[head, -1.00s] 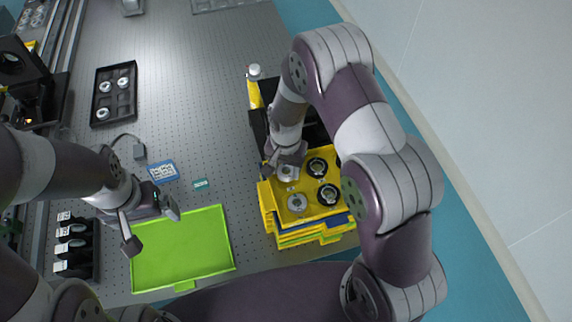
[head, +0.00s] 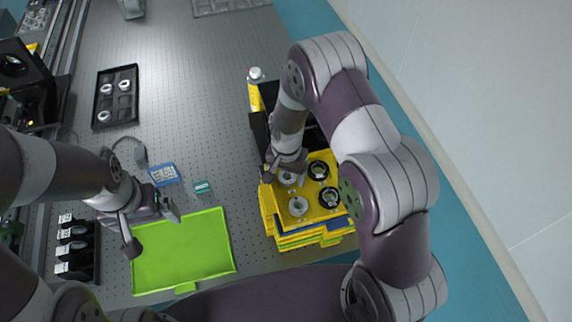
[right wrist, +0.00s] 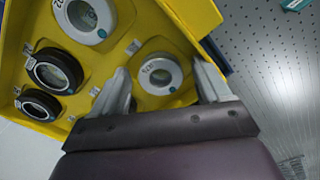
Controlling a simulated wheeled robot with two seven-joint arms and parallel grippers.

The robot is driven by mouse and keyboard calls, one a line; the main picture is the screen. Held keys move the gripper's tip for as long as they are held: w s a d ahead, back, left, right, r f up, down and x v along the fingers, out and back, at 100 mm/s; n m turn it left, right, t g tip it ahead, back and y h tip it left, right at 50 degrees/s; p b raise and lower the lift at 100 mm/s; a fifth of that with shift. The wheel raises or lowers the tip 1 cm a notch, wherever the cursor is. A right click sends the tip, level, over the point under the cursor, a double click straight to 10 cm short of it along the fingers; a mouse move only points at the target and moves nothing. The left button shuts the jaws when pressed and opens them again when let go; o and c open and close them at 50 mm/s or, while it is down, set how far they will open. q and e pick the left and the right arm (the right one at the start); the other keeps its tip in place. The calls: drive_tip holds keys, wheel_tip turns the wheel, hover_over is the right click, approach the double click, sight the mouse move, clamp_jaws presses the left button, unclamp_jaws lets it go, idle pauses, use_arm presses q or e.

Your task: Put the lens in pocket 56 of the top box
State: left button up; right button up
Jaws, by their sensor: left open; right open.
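The top box (head: 318,212) is the yellow open one on top of a stack. In the right wrist view its yellow tray (right wrist: 110,55) holds two silver-rimmed lenses and two black-rimmed ones. My right gripper (head: 286,172) is open over the far left pocket. In the right wrist view its fingers stand on either side of a silver lens (right wrist: 160,74), with gaps visible; whether they touch it I cannot tell. The other silver lens (right wrist: 90,20) sits in the neighbouring pocket. Small pocket labels are too blurred to read. My left gripper (head: 152,228) is open and empty above the green tray.
The green tray (head: 180,265) lies left of the stack. A black tray (head: 115,97) with several pale rings stands further back. A blue box (head: 163,174) and a teal one (head: 202,187) lie between. A yellow bottle (head: 255,92) stands behind the stack. The table's right edge is close.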

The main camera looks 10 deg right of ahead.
sight(287, 176)
wheel_tip(287, 176, up, 5)
drive_tip(key=shift+w+d+f+b, duration=0.1)
drive_tip(key=shift+w+b, duration=0.05)
drive_tip(key=shift+b, duration=1.05)
wheel_tip(287, 176, up, 7)
drive_tip(key=b, duration=0.2)
drive_tip(key=s+d+r+n, duration=0.1)
drive_tip(key=s+d+n, duration=0.1)
drive_tip(key=s, duration=0.5)
drive_tip(key=s+d+r+n+t, duration=0.1)
drive_tip(key=s+d+n, duration=0.2)
drive_tip(key=s, duration=0.3)
drive_tip(key=shift+s+d+r+n+p, duration=0.2)
drive_tip(key=shift+s+d+n+p, duration=0.15)
drive_tip(key=shift+n, duration=0.35)
drive_tip(key=shift+s, duration=0.25)
